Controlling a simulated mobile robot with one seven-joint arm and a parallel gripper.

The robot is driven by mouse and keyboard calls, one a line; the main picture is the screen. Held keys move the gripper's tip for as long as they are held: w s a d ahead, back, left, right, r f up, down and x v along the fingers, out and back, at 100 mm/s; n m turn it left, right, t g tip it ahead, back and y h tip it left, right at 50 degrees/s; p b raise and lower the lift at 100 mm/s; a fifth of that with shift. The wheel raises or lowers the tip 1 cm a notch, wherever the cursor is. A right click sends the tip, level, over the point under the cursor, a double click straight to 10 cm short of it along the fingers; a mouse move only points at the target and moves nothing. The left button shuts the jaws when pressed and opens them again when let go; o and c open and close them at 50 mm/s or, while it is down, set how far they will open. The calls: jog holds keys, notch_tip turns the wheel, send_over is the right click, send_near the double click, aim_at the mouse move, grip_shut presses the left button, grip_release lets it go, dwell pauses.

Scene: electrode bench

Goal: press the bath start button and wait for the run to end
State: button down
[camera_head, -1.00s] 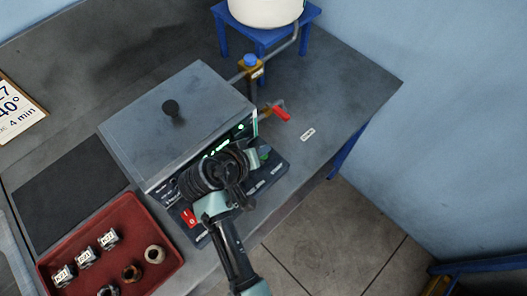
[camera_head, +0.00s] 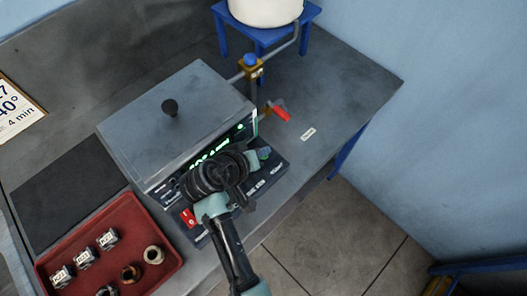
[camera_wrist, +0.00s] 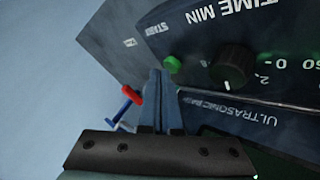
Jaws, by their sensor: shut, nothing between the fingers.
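The bath (camera_head: 165,125) is a grey box with a flat lid and black knob. Its front panel has a lit green display (camera_head: 208,158), partly hidden by my arm. In the wrist view the green button (camera_wrist: 172,64) sits on the panel beside a black dial (camera_wrist: 232,68). My gripper (camera_wrist: 158,74) is shut and empty, its fingertips very close to the green button; I cannot tell whether they touch it. In the head view my gripper (camera_head: 264,155) is over the panel's right end and mostly covers the button.
A red valve handle (camera_head: 279,114) stands right of the bath, below a blue-capped pipe fitting (camera_head: 250,60). A red switch (camera_head: 188,217) is at the panel's left end. A red tray (camera_head: 70,235) with several small parts lies at front left. The bench's right side is mostly clear.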

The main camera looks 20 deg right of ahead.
jog(key=shift+f, duration=0.45)
jog(key=shift+r, duration=0.1)
dwell(0.4)
jog(key=shift+r+p, duration=0.65)
jog(key=shift+r, duration=0.2)
notch_tip(320, 180, up, 5)
jog(key=p, duration=0.4)
jog(key=shift+p, duration=0.35)
dwell(0.4)
